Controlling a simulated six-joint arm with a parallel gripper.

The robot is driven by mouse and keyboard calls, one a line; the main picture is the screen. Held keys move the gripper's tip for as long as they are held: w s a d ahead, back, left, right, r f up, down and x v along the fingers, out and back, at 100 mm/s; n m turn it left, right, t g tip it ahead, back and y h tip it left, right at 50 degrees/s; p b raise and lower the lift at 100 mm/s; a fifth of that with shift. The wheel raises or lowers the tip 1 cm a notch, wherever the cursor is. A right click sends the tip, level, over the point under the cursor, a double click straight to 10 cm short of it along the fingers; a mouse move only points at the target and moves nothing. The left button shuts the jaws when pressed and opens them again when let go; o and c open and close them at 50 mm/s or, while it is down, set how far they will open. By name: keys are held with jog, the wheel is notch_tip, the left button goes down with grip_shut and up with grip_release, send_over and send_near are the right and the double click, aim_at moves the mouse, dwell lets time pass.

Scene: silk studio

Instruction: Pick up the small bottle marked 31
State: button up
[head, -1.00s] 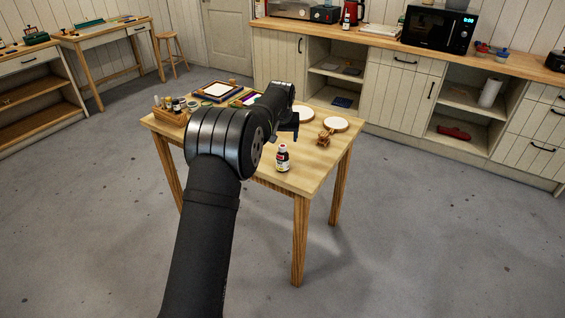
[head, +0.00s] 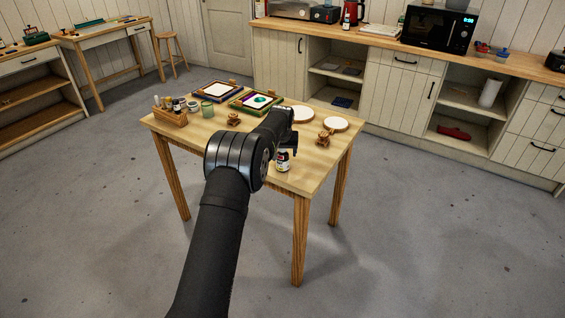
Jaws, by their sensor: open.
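Other small bottles (head: 176,104) stand in a wooden caddy (head: 170,117) at the table's left.
Framed pieces (head: 215,91), a green jar (head: 207,109) and another small wooden object (head: 233,119) are at the back left. The table's front right corner is clear.

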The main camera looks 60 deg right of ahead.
jog(key=c, duration=1.4)
jog(key=shift+r, duration=0.1)
